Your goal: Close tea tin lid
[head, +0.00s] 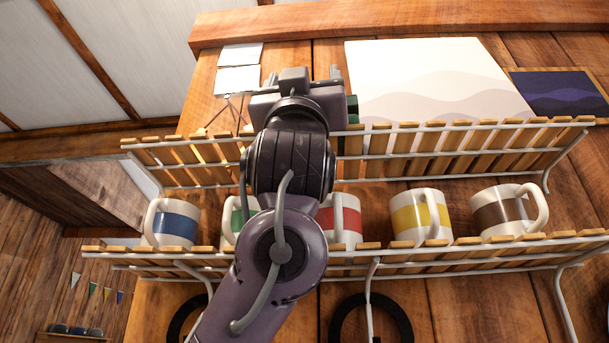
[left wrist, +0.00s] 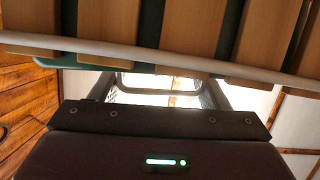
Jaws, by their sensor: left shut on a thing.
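The green tea tin (head: 352,109) is at the upper slatted shelf. Most of it is hidden behind my left gripper (head: 296,78), and only a green strip shows to the right. My left gripper is raised to this shelf, and its fingers are mostly hidden in the head view. In the left wrist view green also shows behind the slats and under the rail, as part of the tin (left wrist: 150,22). The left gripper (left wrist: 165,85) is shut on it, but I cannot tell whether on lid or body. The lid's position is hidden. My right gripper is not in view.
The upper shelf (head: 450,142) has wooden slats and a white wire rail close to my gripper. On the lower shelf (head: 420,255) stand several mugs, with blue (head: 172,222), red (head: 345,220), yellow (head: 420,217) and brown (head: 505,211) bands. The upper shelf's right side looks clear.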

